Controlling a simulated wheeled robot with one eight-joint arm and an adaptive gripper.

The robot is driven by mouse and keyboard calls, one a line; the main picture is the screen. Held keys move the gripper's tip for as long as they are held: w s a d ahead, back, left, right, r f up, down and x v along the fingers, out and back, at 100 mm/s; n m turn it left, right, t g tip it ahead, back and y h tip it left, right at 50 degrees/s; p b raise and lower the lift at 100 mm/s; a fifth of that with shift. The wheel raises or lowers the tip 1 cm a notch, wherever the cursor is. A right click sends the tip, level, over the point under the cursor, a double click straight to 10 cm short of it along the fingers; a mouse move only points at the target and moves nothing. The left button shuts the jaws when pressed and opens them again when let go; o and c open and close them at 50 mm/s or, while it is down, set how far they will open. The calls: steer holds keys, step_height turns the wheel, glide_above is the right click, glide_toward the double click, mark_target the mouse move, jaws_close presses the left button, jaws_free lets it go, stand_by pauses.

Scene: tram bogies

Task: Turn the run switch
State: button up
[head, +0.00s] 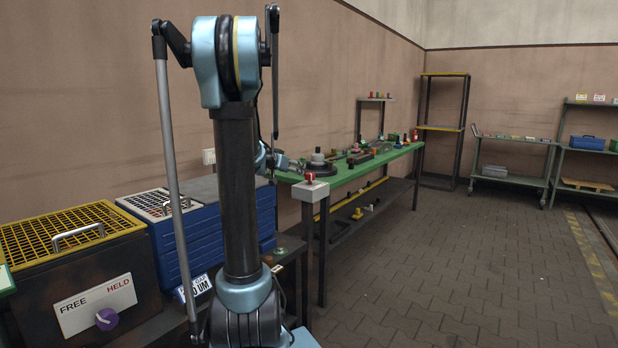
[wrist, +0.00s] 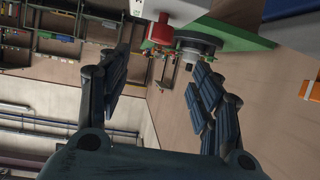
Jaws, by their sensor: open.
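No label that I can read says run. A red knob (head: 310,178) sits on a small grey box (head: 311,191) at the near end of the green bench. A red knob (wrist: 160,31) on a pale box also shows at the top of the wrist view, beyond my fingertips. A purple round knob (head: 107,319) sits on a white plate (head: 96,304) marked FREE and HELD, at lower left. My gripper (wrist: 155,82) is open, with nothing between its fingers.
The green bench (head: 362,171) runs along the wall with several parts on it. A yellow-topped box (head: 65,232) and a blue box (head: 198,240) stand at left. A sign beside my arm is partly hidden. The paved floor (head: 450,270) at right is clear.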

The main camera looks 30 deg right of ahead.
mark_target(309, 173)
steer(key=x, duration=1.5)
steer(key=shift+d+f, duration=0.15)
